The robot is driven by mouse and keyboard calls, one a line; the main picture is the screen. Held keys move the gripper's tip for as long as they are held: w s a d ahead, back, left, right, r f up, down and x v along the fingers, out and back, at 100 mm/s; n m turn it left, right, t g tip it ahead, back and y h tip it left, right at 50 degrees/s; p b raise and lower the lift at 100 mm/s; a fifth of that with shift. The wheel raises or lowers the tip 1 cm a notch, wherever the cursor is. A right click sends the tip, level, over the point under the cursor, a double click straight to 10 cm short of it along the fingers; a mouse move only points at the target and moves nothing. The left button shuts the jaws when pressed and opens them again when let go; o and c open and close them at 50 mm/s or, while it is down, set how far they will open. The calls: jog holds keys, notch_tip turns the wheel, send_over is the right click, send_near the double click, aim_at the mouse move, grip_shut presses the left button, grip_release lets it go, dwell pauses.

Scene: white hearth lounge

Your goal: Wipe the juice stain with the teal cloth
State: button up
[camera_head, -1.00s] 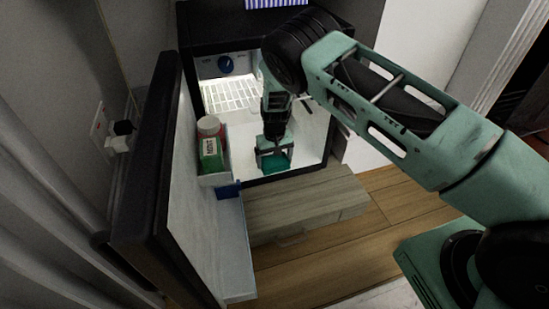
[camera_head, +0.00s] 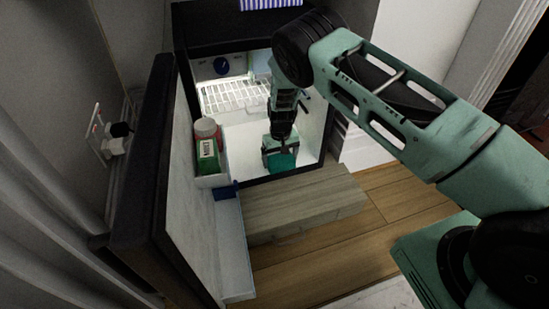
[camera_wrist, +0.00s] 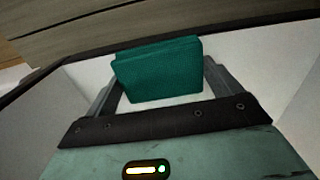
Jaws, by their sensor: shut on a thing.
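My gripper (camera_head: 281,157) reaches into the open, lit fridge (camera_head: 245,135) and points down over its white inner floor. It is shut on the teal cloth (camera_head: 283,161), which hangs at the fingertips low in the fridge near the front opening. In the wrist view the folded teal cloth (camera_wrist: 158,70) sits between the two fingers. I cannot tell whether the cloth touches the floor of the fridge. I see no juice stain; the cloth and gripper hide part of the floor.
The fridge door (camera_head: 150,180) stands open at left, its shelf holding a green carton (camera_head: 207,155) and a red-capped jar (camera_head: 205,128). A wire rack (camera_head: 235,96) is inside at the back. A wooden drawer front (camera_head: 300,204) lies below the opening. A wall plug (camera_head: 115,138) is at far left.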

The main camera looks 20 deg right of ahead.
aim_at(271, 162)
jog(key=shift+d+p, duration=0.4)
jog(key=shift+d, duration=1.65)
jog(key=shift+f, duration=0.1)
jog(key=shift+a, duration=0.15)
jog(key=shift+a, duration=1.75)
jog(key=shift+a+f, duration=0.1)
jog(key=shift+a, duration=1.75)
jog(key=shift+s, duration=0.1)
jog(key=shift+r+p, duration=2.2)
jog(key=shift+r, duration=0.85)
